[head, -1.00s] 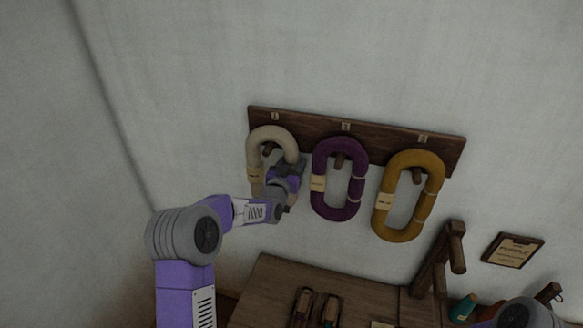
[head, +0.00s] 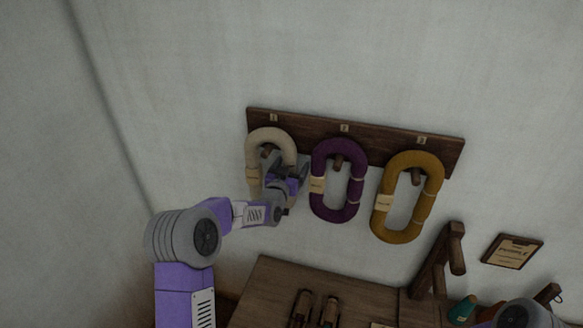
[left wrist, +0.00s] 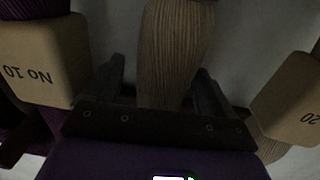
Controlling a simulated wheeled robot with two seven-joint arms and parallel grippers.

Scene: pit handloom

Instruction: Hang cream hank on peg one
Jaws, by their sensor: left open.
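The cream hank (head: 270,133) hangs in a loop over peg one (head: 267,150), at the left end of the dark wooden peg board (head: 385,143). Its paper tag (head: 253,184) is on its left strand. My left gripper (head: 292,170) is at the hank's right strand and hides its lower part. In the left wrist view, a cream strand (left wrist: 175,45) runs between the two spread fingers (left wrist: 160,85), with the jaws open. My right gripper is out of view.
A purple hank (head: 321,160) hangs on peg two, close beside my left gripper. A mustard hank (head: 432,187) hangs on peg three. Below are a wooden table (head: 265,290) with shuttles (head: 301,307), a wooden stand (head: 437,262) and a wall plaque (head: 513,251).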

